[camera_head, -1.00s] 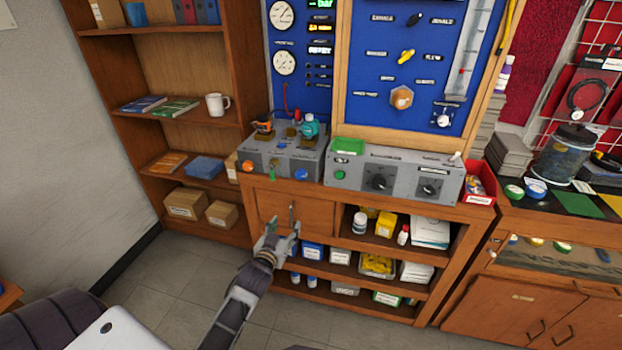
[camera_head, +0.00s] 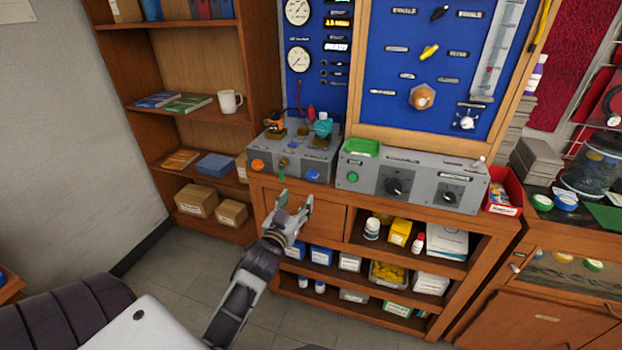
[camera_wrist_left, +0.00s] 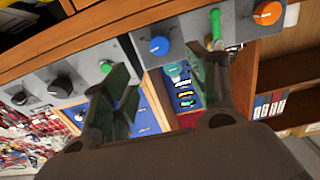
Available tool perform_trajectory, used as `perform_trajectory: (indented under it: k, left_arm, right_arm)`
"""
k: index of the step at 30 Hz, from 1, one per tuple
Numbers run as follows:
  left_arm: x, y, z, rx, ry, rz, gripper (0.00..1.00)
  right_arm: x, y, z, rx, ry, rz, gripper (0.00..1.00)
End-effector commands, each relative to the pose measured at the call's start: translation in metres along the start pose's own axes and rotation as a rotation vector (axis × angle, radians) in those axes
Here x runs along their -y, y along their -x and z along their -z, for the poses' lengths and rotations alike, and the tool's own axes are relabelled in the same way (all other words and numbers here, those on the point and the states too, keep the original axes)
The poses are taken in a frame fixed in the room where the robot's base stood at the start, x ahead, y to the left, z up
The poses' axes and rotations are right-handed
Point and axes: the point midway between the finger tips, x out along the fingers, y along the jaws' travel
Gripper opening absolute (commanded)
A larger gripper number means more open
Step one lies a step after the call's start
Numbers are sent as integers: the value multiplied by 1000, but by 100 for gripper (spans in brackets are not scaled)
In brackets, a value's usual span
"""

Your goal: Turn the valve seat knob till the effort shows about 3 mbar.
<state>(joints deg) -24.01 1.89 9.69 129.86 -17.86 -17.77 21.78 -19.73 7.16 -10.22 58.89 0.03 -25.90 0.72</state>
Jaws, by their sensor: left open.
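My left gripper (camera_head: 294,203) is open and empty, just below and in front of the grey box (camera_head: 322,160) on the cabinet top. That box carries an orange knob (camera_head: 257,165), a green lever (camera_head: 283,174) and a blue knob (camera_head: 312,174). In the left wrist view the open fingers (camera_wrist_left: 166,82) point towards the front; the blue knob (camera_wrist_left: 160,46) shows beyond and between them, apart from both. I cannot read which knob is labelled valve seat. Round dials (camera_head: 299,58) and small lit displays (camera_head: 337,23) are on the blue panel; their values are unreadable. My right gripper is out of view.
A second grey box (camera_head: 372,181) with a green button and black knobs stands to the right. A hexagonal knob (camera_head: 422,97) is on the blue panel. A red bin (camera_head: 502,192) stands at the right end. The cabinet edge lies close behind the gripper; open floor is in front.

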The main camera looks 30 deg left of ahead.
Motion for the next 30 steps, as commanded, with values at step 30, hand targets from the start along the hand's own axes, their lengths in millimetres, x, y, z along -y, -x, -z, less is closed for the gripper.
perform_trajectory:
  k: [30]
  left_arm:
    - [0, -75, 1, -2, 0, -1, 58]
  right_arm:
    - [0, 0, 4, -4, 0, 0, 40]
